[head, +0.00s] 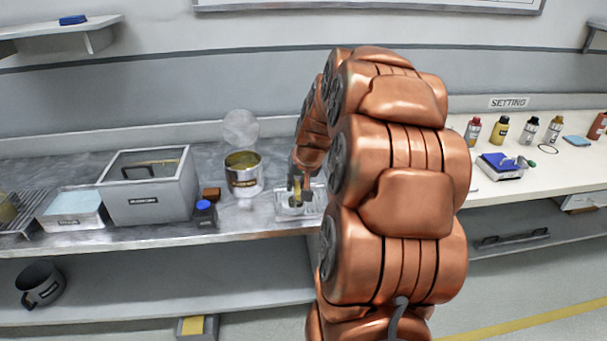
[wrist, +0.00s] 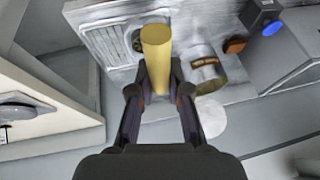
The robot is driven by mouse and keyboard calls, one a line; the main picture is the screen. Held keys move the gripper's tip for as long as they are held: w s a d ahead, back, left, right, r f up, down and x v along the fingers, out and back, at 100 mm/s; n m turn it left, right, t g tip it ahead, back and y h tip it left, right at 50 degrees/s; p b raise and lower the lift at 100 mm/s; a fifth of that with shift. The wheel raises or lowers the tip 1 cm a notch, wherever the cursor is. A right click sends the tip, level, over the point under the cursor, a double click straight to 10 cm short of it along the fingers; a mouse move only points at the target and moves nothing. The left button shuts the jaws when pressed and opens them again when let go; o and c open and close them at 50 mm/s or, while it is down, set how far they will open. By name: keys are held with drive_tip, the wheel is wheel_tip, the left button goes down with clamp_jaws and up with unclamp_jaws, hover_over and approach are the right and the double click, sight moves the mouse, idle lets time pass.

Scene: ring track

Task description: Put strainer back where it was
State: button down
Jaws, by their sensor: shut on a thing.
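My gripper (head: 301,188) reaches down over a shallow metal basin (head: 284,212) on the grey counter. In the wrist view my gripper (wrist: 158,90) is shut on a yellow cylinder (wrist: 157,50), which points away from the palm. The cylinder's far end lies over or near the basin (wrist: 108,42); I cannot tell whether it touches. A dark round slotted piece (wrist: 137,40) shows in the basin, partly hidden by the cylinder. I cannot tell from its shape whether the held cylinder is part of the strainer. In the head view my gripper hides most of it.
An open can (head: 243,182) with a raised round lid (head: 241,128) stands left of the basin. The white counter (head: 540,176) at right holds several bottles.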

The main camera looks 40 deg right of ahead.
drive_tip(key=w+d+f+p, duration=0.3)
drive_tip(key=w+d, duration=0.3)
drive_tip(key=d, duration=0.3)
drive_tip(key=shift+x, duration=0.85)
drive_tip(key=shift+d+f, duration=0.1)
drive_tip(key=shift+f, duration=0.05)
drive_tip(key=c, duration=1.1)
unclamp_jaws()
drive_tip(key=shift+s, duration=0.1)
drive_tip(key=b+v, duration=0.1)
drive_tip(key=v, duration=1.1)
drive_tip(key=shift+b, duration=0.4)
